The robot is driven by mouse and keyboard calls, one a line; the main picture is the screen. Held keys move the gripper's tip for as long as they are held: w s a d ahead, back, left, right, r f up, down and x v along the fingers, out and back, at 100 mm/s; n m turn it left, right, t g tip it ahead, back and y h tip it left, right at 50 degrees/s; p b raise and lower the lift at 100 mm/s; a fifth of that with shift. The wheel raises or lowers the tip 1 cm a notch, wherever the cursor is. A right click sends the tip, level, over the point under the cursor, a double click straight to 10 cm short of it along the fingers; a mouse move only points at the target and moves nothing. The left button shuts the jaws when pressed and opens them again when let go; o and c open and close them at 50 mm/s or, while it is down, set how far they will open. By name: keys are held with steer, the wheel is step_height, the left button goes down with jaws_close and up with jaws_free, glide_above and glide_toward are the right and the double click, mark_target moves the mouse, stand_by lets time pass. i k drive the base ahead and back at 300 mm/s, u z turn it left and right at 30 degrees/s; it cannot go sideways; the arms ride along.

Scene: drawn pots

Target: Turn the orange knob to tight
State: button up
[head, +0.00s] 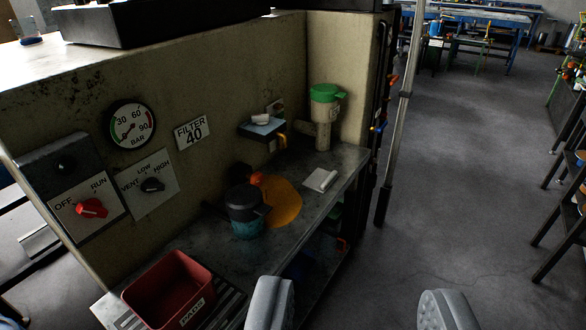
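A small orange part (257,179), which looks like the orange knob, shows low against the panel, beside a dark round fitting. It is partly hidden behind a pot (247,228) with a dark lid and a teal lower body. I cannot read any tight mark near it. My gripper (358,300) is at the bottom of the head view, with its two grey fingers wide apart and nothing between them. It is to the right of and nearer than the orange part, clear of it.
An orange round patch (284,204) lies on the bench beside the pot. A red bin (168,288) stands at front left. A green-topped container (325,104) is at the far end. A red switch (91,208), black selector (152,185) and gauge (130,126) are on the panel. Open floor lies right.

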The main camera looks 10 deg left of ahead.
mark_target(258, 178)
steer(key=z, duration=0.3)
steer(key=i, duration=1.95)
steer(key=u, duration=0.7)
